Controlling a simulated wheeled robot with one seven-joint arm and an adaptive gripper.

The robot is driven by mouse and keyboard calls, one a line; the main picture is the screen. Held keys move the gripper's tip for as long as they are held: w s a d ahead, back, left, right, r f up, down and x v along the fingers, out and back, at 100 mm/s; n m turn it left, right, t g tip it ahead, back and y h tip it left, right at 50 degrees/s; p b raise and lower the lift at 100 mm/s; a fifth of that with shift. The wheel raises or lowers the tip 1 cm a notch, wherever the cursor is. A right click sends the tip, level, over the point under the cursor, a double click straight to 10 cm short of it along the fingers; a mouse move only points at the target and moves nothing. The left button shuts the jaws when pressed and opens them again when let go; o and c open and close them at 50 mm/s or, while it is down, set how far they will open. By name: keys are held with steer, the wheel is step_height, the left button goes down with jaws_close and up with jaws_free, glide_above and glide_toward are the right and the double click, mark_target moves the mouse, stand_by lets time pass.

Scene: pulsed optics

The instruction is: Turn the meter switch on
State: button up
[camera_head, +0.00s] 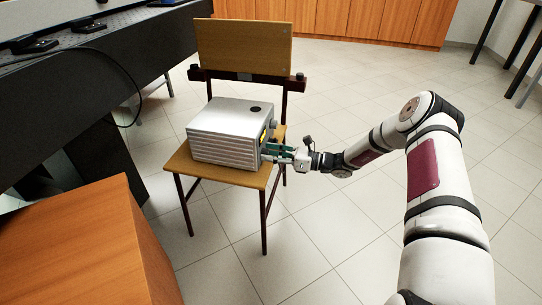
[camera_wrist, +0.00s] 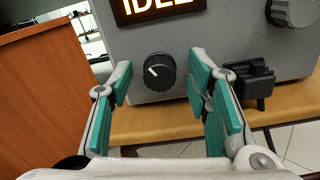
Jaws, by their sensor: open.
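The meter is a silver box (camera_head: 226,133) on a wooden chair (camera_head: 212,174). Its front panel (camera_wrist: 205,45) fills the upper part of the wrist view, with a lit display (camera_wrist: 158,8) at the top edge, reading something like "IDLE" but cut off. Below the display is a round black knob (camera_wrist: 159,71) with a white pointer line aimed to the upper left. Another knob (camera_wrist: 292,10) is at the upper right. My gripper (camera_wrist: 159,80) is open, its teal-padded fingers on either side of the lower knob in the picture; contact cannot be told. In the head view my gripper (camera_head: 275,152) is at the panel's lower part.
A black connector (camera_wrist: 254,82) sticks out of the panel right of my right finger. The chair's backrest (camera_head: 243,46) stands behind the meter. A wooden cabinet (camera_head: 88,245) is at the lower left, and a dark table (camera_head: 110,60) at the left.

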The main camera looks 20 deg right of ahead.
jaws_close()
steer(key=shift+m+p, duration=0.9)
steer(key=shift+m, duration=0.4)
steer(key=m+p, duration=0.1)
steer(key=m, duration=0.2)
steer(key=m+p, duration=0.1)
steer(key=m, duration=0.5)
steer(key=shift+w, duration=0.1)
steer(key=shift+m, duration=0.3)
steer(key=shift+d, duration=0.1)
